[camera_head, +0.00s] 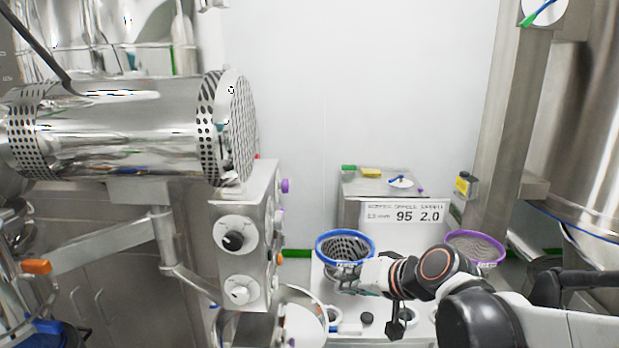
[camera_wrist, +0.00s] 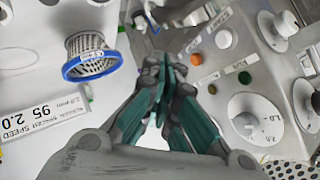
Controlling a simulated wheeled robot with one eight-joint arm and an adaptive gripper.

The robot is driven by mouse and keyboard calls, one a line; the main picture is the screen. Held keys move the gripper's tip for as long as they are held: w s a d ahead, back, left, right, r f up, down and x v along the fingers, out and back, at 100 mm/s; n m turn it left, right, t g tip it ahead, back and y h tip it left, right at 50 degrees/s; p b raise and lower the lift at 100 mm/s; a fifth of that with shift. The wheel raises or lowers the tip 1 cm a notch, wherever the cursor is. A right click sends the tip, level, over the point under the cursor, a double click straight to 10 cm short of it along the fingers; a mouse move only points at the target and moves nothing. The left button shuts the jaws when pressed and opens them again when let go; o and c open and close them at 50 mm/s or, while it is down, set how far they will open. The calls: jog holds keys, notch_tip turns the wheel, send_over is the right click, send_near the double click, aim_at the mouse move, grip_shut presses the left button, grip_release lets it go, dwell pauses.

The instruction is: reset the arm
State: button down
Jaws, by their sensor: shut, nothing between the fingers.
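My arm reaches in from the lower right in the head view. My gripper (camera_head: 345,279) is just below the blue-rimmed mesh basket (camera_head: 345,236), in front of its lower part from this view. I cannot tell whether it touches the basket. In the wrist view, the green fingers of my gripper (camera_wrist: 167,70) come together with nothing held between them. The blue-rimmed basket also shows in the wrist view (camera_wrist: 92,66), to the left of the fingers and apart from them.
A purple-rimmed basket (camera_head: 476,248) stands right of a display sign (camera_head: 405,214) reading 95 and 2.0. A panel with knobs and buttons (camera_head: 243,240) stands on the left beneath a perforated steel drum (camera_head: 130,125). A large steel vessel (camera_head: 590,120) is at the right.

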jog(key=s+d+f+g+h, duration=0.1)
jog(key=s+d+h, duration=0.2)
jog(key=s+d, duration=0.3)
jog(key=s+d+f+n+h, duration=0.1)
jog(key=s+d+h, duration=0.2)
jog(key=s, duration=0.9)
jog(key=d, duration=0.3)
jog(key=shift+s+d+g+h, duration=0.2)
jog(key=shift+s+g+h, duration=0.1)
jog(key=shift+g, duration=0.1)
jog(key=shift+a+f, duration=0.1)
jog(key=shift+a, duration=0.05)
